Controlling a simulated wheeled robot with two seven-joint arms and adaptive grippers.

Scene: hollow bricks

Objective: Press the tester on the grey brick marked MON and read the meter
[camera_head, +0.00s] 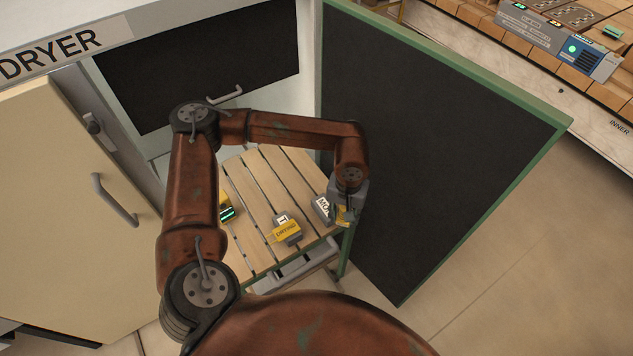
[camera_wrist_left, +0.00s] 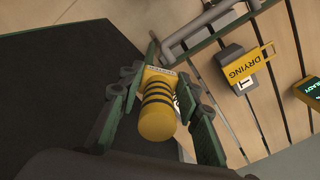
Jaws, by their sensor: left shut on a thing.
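The grey brick marked MON (camera_head: 322,208) is on the right end of the slatted wooden rack (camera_head: 262,185), with its white label partly showing. My left gripper (camera_head: 349,207) is right beside it, shut on the yellow tester (camera_head: 342,216). In the left wrist view the tester (camera_wrist_left: 157,112) is a yellow cylinder with black bands between the finger pads. I cannot tell whether its tip touches the brick. My right gripper is not in view.
A grey brick (camera_head: 291,240) with a yellow DRYING tag (camera_head: 286,231) stands on the rack. A yellow item with a lit green display (camera_head: 228,213) is farther left. The open green-edged dark door (camera_head: 420,130) stands right of my left gripper. DRYER is written above.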

